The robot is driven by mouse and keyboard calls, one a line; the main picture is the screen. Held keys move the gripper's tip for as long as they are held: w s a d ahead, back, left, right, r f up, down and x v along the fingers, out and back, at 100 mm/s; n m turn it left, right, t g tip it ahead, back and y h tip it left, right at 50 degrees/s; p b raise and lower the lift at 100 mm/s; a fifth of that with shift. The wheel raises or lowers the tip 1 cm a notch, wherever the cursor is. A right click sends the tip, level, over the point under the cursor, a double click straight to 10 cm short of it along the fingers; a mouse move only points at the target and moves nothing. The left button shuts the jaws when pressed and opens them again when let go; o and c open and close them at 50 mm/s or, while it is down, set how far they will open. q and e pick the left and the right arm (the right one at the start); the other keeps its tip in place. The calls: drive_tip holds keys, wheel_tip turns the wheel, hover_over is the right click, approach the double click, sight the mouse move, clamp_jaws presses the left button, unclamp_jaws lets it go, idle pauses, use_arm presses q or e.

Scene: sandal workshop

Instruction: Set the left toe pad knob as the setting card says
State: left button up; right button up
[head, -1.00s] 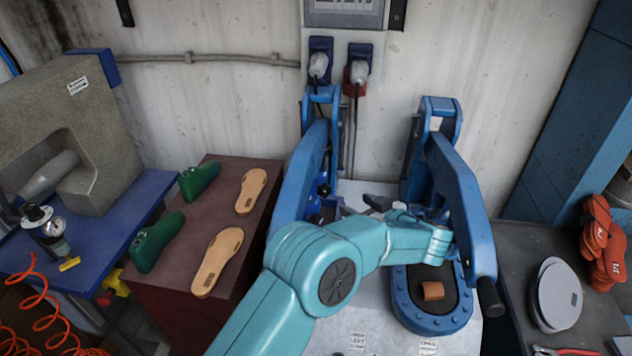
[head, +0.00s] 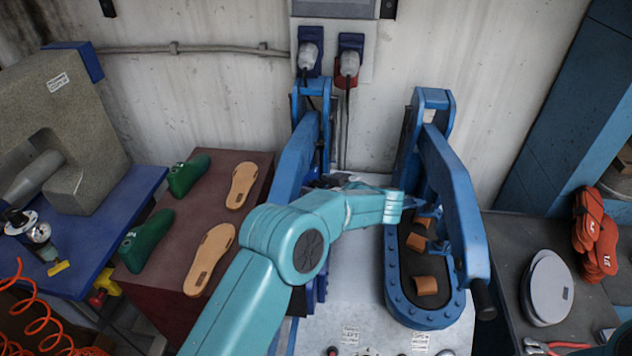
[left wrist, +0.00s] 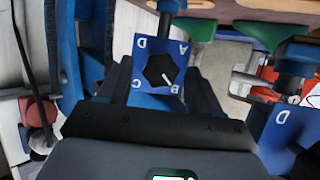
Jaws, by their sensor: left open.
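In the left wrist view a black knob (left wrist: 159,72) sits on a blue dial plate (left wrist: 144,62) lettered A, B, C and D. Its white pointer mark faces the B. My left gripper (left wrist: 160,78) is open, with one dark finger on each side of the knob; I cannot tell whether they touch it. In the head view the left gripper (head: 335,182) is small and partly hidden behind my forearm, by the left blue press arm (head: 298,155). I see no readable setting card.
A second blue plate (left wrist: 281,117) with a D shows at right in the wrist view. The right press (head: 462,205) holds brown strap pieces (head: 424,286). A brown table (head: 210,185) with green lasts and tan soles stands left. A grey disc (head: 548,288) lies right.

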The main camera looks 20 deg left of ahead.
use_arm(q)
drive_tip(key=shift+x, duration=0.9)
drive_tip(key=shift+d, duration=0.1)
drive_tip(key=c, duration=1)
drive_tip(key=shift+o, duration=0.2)
drive_tip(key=shift+s+n+b, duration=0.1)
drive_tip(key=shift+n+b, duration=0.3)
drive_tip(key=shift+b, duration=0.1)
drive_tip(key=shift+t, duration=0.3)
drive_tip(key=o, duration=0.9)
drive_tip(key=shift+o, duration=0.3)
